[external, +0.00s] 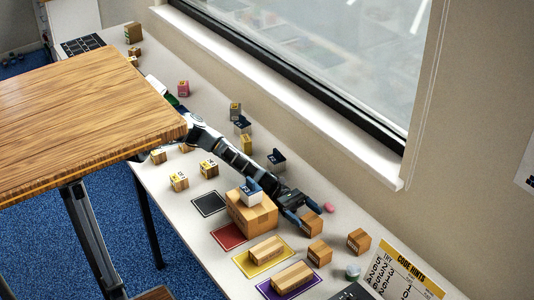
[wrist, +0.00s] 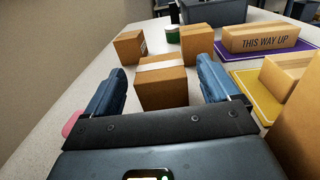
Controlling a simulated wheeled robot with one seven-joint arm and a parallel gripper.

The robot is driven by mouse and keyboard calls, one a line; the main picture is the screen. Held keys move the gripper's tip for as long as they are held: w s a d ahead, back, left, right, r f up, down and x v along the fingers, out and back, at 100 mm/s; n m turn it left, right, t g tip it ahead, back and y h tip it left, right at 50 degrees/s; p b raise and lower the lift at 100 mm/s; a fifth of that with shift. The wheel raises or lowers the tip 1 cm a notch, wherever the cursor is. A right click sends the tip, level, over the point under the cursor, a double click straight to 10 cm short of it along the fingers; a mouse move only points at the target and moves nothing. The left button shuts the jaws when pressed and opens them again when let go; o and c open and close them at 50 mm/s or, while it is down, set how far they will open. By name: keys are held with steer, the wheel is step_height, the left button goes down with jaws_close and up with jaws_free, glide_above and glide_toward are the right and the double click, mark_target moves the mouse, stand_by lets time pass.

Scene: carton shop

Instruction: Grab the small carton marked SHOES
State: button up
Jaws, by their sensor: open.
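My gripper (external: 298,208) is open, low over the white table. In the wrist view my gripper (wrist: 160,68) has one blue finger on each side of a small brown carton (wrist: 162,84) with pale tape on top. That carton also shows in the external view (external: 312,225). I cannot tell whether the fingers touch it. Two more small cartons stand beyond it, one at left (wrist: 130,47) and one at right (wrist: 198,42). Small print shows on some of the cartons but is unreadable, so I cannot tell which says SHOES.
A large carton (external: 252,214) stands close beside my gripper. Long cartons lie on a yellow mat (external: 245,268) and a purple mat (external: 313,280). A pink item (external: 329,208) lies near the window side. A green-grey round item (external: 353,271) stands toward the code board (external: 400,275).

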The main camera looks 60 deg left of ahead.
mark_target(311, 225)
steer(key=shift+w+d, duration=0.1)
steer(key=shift+d, duration=1.15)
steer(key=c, duration=1.1)
steer(key=shift+r, duration=0.1)
